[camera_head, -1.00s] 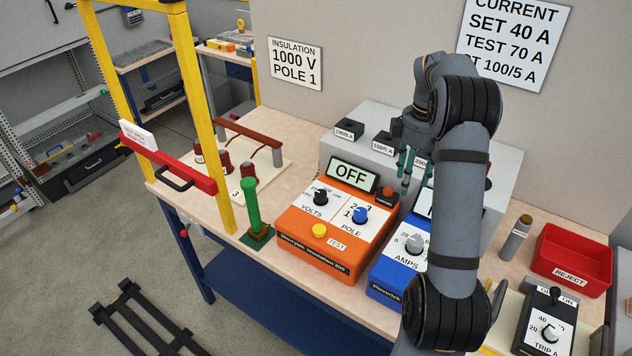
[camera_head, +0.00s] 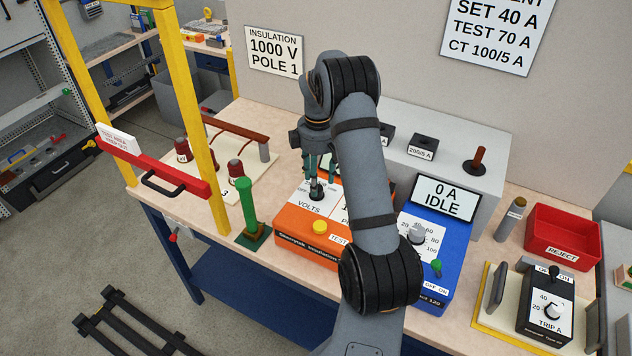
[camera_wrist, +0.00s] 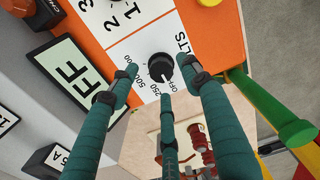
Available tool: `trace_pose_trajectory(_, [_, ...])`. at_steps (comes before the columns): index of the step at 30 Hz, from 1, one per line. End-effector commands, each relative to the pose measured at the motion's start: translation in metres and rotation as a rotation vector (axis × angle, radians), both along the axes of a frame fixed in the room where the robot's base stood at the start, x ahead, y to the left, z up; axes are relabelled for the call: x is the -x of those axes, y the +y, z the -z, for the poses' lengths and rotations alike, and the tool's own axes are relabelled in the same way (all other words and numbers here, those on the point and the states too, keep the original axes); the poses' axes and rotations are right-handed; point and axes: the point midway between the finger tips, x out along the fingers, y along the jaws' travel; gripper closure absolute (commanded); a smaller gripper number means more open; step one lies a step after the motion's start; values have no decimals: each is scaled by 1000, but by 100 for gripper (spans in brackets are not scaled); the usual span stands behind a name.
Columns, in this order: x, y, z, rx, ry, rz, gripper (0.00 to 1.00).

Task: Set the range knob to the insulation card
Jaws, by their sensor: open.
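The insulation card (camera_head: 273,53) on the back wall reads 1000 V, POLE 1. In the head view my gripper (camera_head: 314,178) is above the knob, and my arm hides much of the tester.
A yellow button (camera_head: 320,227) is on the tester's front. A blue amps unit (camera_head: 455,240) with a 0 A IDLE display stands to the right. A green post (camera_head: 248,205) and a yellow frame (camera_head: 196,110) with a red bar stand to the left.

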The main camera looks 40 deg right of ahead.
Motion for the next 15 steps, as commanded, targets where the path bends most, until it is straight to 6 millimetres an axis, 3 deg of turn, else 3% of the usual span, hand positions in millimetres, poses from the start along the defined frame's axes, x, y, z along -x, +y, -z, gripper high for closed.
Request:
trace_pose_trajectory(6, [0, 0, 21, -1, 1, 0, 52])
trace_pose_trajectory(15, [-1, 0, 24, 1, -1, 0, 52])
